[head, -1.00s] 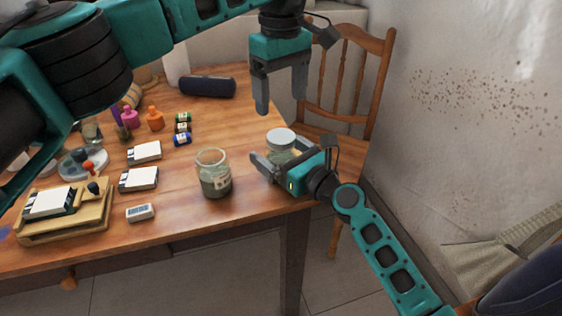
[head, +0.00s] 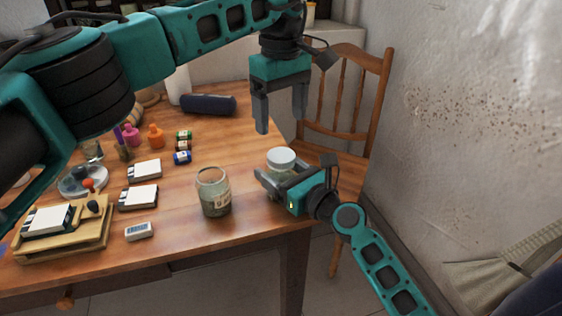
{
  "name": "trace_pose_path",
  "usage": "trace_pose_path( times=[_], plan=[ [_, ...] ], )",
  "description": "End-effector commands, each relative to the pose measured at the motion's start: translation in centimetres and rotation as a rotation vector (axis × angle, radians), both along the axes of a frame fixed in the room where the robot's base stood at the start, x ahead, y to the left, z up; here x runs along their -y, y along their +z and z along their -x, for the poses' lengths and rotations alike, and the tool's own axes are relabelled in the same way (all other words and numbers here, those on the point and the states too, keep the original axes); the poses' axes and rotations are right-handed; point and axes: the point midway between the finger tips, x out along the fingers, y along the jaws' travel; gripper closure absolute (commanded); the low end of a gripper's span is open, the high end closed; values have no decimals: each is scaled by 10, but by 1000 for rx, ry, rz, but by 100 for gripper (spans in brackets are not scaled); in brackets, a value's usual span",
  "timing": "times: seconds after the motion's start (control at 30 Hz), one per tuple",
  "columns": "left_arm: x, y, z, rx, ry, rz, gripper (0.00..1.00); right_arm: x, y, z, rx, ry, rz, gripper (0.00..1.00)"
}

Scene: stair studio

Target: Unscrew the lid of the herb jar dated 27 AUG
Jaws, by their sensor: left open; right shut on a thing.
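A glass jar with a pale lid (head: 281,160) stands upright near the table's right edge. My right gripper (head: 268,183) is shut around this jar's body from the right and front, hiding most of its lower part and any label. My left gripper (head: 281,120) is open and empty, pointing down above and behind the lidded jar, apart from it. A second glass jar (head: 213,192), open at the top, stands to the left with dark green contents and a small pale label. I cannot read a date on either jar.
The wooden table (head: 185,225) is clear around the open jar. To the left are white-topped boxes (head: 138,196), a small display device (head: 138,231), a wooden tray stand (head: 90,245), and small bottles. A dark case (head: 208,104) lies at the back. A wooden chair (head: 345,120) stands behind the right edge.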

Motion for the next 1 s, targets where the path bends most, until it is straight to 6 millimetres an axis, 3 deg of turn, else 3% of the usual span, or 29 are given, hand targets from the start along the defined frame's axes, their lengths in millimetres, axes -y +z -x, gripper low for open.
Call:
trace_pose_path(
  times=[0.5,0.73,1.0],
  plan=[
    [1,-1,1,-2,-658,1,19,0,0,0,-1,0,1,100],
    [0,-8,0,-2,-755,0,19,0,0,0,-1,0,1,100],
    [0,-48,1,-4,-755,1,19,0,0,0,0,0,1,100]
  ],
)
